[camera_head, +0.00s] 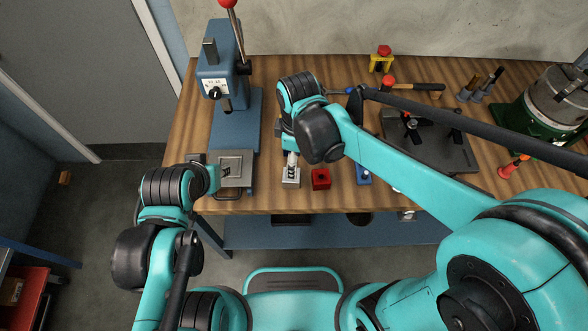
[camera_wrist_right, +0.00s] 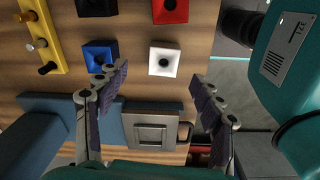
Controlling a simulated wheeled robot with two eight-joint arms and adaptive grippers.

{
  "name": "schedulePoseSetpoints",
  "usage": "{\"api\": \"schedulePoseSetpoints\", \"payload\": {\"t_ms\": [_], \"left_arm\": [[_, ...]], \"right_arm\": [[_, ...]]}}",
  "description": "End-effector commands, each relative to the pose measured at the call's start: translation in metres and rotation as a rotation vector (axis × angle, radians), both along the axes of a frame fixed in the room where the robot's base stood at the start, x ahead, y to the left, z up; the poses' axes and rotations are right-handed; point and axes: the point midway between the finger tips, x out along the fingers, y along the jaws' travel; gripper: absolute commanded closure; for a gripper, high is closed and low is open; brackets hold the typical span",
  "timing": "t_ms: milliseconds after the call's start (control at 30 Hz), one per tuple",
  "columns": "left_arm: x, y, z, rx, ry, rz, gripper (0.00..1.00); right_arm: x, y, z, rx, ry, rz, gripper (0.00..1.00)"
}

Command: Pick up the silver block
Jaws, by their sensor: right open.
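The silver block (camera_head: 291,181) stands near the front edge of the bench, left of the red block (camera_head: 321,179). It is pale and square, with a dark round hole in its top in the right wrist view (camera_wrist_right: 158,72). My right gripper (camera_wrist_right: 158,88) is open and empty, its two fingers spread either side of the block's line. In the head view its fingers (camera_head: 292,160) are over or just behind the block; I cannot tell the height gap. My left gripper (camera_head: 215,178) is near the metal plate at the left; its fingers are too unclear to read.
A blue press (camera_head: 220,75) stands at the left, with a square metal plate (camera_head: 236,158) at its front. A blue block (camera_wrist_right: 97,48) sits beside the silver one, and a yellow peg holder (camera_wrist_right: 42,45) lies beyond. Another blue block (camera_head: 363,176) is further right.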

Motion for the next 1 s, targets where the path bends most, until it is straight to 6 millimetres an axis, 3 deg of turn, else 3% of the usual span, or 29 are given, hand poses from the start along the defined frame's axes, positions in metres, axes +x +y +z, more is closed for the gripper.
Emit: {"api": "schedulePoseSetpoints", "payload": {"t_ms": [200, 533, 767, 1000], "left_arm": [[0.0, 0.0, -0.002, 0.0, 0.0, 0.0, 0.7], [0.0, 0.0, -0.018, 0.0, 0.0, 0.0, 0.7], [0.0, 0.0, -0.035, 0.0, 0.0, 0.0, 0.7], [0.0, 0.0, -0.035, 0.0, 0.0, 0.0, 0.7]], "right_arm": [[0.001, 0.017, -0.016, -0.023, 0.045, 0.122, 0.33], [-0.002, 0.015, -0.05, -0.022, 0.044, 0.12, 0.33], [-0.005, 0.013, -0.085, -0.022, 0.043, 0.119, 0.33], [-0.005, 0.012, -0.087, -0.022, 0.043, 0.119, 0.33]]}}
